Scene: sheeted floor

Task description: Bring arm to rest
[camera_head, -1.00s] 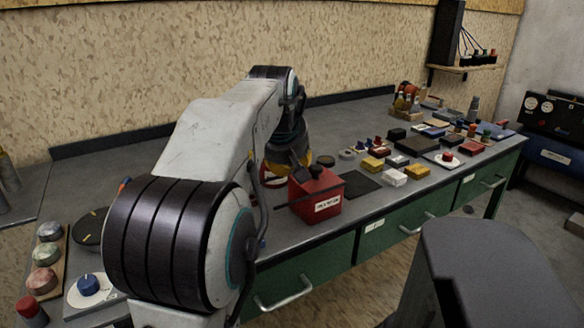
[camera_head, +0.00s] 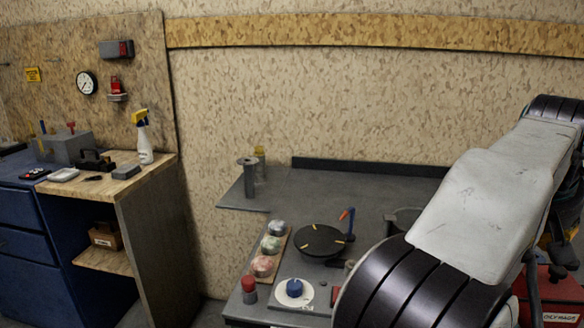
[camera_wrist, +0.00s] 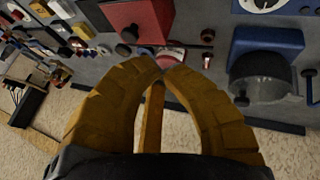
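My arm (camera_head: 480,210) reaches up and over the grey bench at the right of the head view, bent at its elbow. My gripper (camera_wrist: 164,66) shows in the wrist view with thick yellow-orange fingers curled inward, their tips together or nearly so. I see nothing held between them. A narrow third yellow-orange finger (camera_wrist: 152,118) shows between the two. In the head view the gripper is mostly hidden behind the arm and cut by the right edge.
A red box (camera_head: 560,302) stands below the arm; it also shows in the wrist view (camera_wrist: 135,22). The bench (camera_head: 385,188) carries a black disc (camera_head: 320,241), a blue knob (camera_head: 294,288) and several round pieces. A blue cabinet (camera_head: 35,240) and spray bottle (camera_head: 143,140) stand left.

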